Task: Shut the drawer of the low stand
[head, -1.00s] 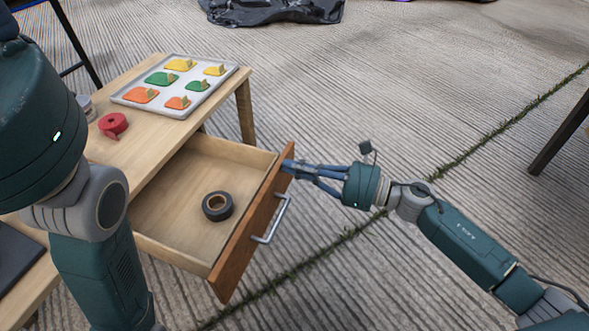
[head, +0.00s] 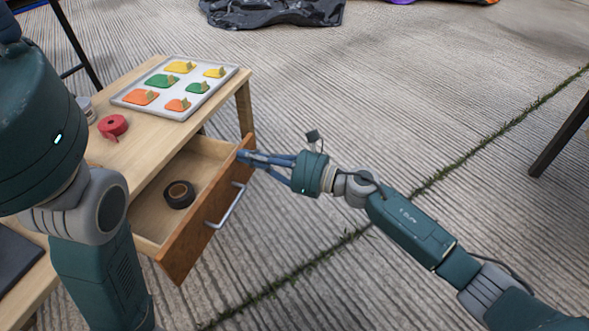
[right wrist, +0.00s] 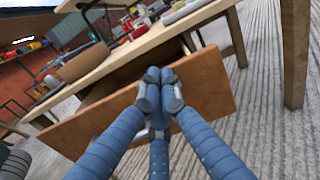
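The low stand (head: 150,155) is light wood, at the left in the head view. Its drawer is partly open, with a brown front (head: 190,246) and a grey bar handle (head: 225,208). My right gripper (head: 243,155) has its blue fingertips at the far upper corner of the drawer front, seemingly touching its outer face. In the right wrist view the fingertips (right wrist: 160,84) are together with nothing between them, in front of the drawer front (right wrist: 210,88). My left arm crosses the left side of the head view; its gripper is out of view.
A roll of black tape (head: 179,194) lies in the drawer. A dark leg (head: 562,133) stands at the far right.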

